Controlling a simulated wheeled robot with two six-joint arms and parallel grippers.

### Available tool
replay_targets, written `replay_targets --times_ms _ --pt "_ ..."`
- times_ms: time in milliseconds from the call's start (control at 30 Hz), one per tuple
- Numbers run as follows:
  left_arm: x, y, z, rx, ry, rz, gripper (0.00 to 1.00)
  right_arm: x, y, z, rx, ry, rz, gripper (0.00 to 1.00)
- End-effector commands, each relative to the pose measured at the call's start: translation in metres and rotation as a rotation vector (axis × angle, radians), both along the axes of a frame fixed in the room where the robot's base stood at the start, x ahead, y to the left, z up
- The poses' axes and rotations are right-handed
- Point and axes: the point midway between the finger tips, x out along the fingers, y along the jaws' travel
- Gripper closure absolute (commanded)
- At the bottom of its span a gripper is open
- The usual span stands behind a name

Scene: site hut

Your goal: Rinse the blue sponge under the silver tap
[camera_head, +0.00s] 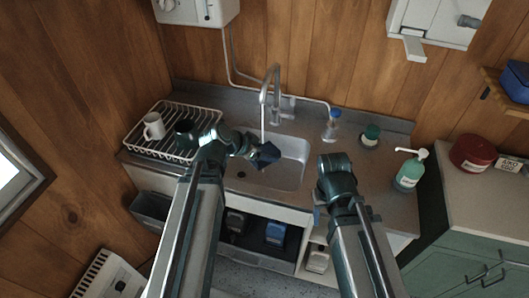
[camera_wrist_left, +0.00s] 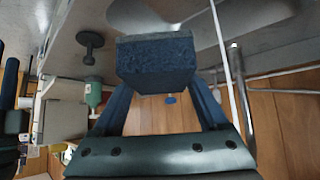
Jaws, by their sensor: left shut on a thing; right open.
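The blue sponge (camera_head: 266,154) is in my left gripper (camera_head: 256,152), over the sink basin (camera_head: 290,172). In the left wrist view the sponge (camera_wrist_left: 155,65) sits between the two blue fingers of my left gripper (camera_wrist_left: 160,95). The silver tap (camera_head: 273,82) stands behind the basin, and a thin pale stream (camera_head: 263,122) drops from its spout. In the left wrist view the stream (camera_wrist_left: 221,55) passes beside the sponge, with a gap between them. My right gripper (camera_head: 318,212) is at the counter's front edge, right of the basin, mostly hidden by its arm.
A dish rack (camera_head: 160,152) with a white mug (camera_head: 153,126) and a dark mug (camera_head: 184,130) stands left of the basin. A blue-capped bottle (camera_head: 331,126), a green-lidded jar (camera_head: 370,134) and a green pump bottle (camera_head: 409,172) stand on the right.

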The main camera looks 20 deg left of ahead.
Motion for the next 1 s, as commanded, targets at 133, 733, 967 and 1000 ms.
replay_targets --times_ms 133,733,967,1000 --pt "0.009 0.003 -0.002 0.0 0.0 0.0 0.76 0.0 0.0 -0.002 0.0 0.0 0.0 0.43" --pt "0.062 0.016 -0.013 0.0 0.0 0.0 0.76 0.0 0.0 -0.013 0.0 0.0 0.0 0.43" --pt "0.082 0.022 -0.017 0.0 0.0 0.0 0.76 0.0 0.0 -0.018 0.0 0.0 0.0 0.43" --pt "0.086 0.023 -0.018 0.0 0.0 0.0 0.76 0.0 0.0 -0.018 0.0 0.0 0.0 0.43"
